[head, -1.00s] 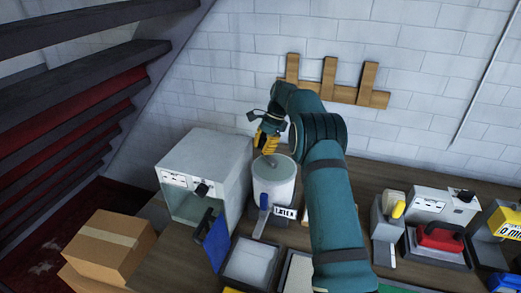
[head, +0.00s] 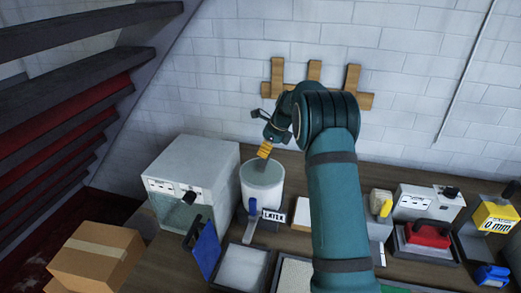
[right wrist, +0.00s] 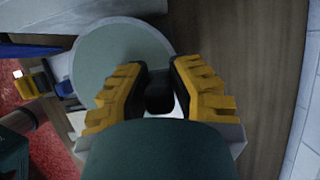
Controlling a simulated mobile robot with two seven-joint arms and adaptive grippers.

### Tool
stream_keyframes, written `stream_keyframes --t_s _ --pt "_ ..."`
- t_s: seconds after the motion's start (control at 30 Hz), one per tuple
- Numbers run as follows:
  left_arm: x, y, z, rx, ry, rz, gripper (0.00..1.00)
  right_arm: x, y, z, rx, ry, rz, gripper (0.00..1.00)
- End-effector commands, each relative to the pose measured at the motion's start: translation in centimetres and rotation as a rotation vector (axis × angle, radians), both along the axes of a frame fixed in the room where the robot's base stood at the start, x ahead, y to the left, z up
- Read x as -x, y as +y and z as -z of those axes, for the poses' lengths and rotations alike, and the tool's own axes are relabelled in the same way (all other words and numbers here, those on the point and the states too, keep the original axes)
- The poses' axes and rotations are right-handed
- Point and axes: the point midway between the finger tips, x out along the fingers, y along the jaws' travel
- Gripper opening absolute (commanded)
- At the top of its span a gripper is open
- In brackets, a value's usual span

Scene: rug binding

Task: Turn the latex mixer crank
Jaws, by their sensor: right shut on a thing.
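The latex mixer is a white cylindrical tub (head: 261,192) with a grey-green top, standing on the bench near the middle of the head view. A blue lever (head: 252,207) is on its front, beside a "LATEX" label (head: 274,216). My right gripper (head: 262,153) is over the tub's top at its back edge. In the right wrist view its yellow fingers (right wrist: 160,90) are shut on a dark knob, the crank handle (right wrist: 160,98). The round top (right wrist: 115,58) shows beyond it. The rest of the crank is mostly hidden by the gripper. My left gripper is not in view.
A grey cabinet (head: 205,160) with a dark knob stands close left of the mixer, a blue panel (head: 206,248) before it. Trays (head: 240,268) lie in front. Several tools, including a red-handled one (head: 428,237), stand right. Wooden rack (head: 340,98) behind.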

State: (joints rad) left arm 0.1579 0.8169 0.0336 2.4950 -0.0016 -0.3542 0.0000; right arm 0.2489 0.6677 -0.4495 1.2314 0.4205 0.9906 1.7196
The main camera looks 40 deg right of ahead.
Motion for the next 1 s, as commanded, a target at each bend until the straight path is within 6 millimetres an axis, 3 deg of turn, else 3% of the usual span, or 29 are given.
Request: stream_keyframes --t_s 1.0 --pt "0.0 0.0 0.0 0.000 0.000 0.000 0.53 5.0 -1.1 0.2 0.003 0.005 0.959 0.00"
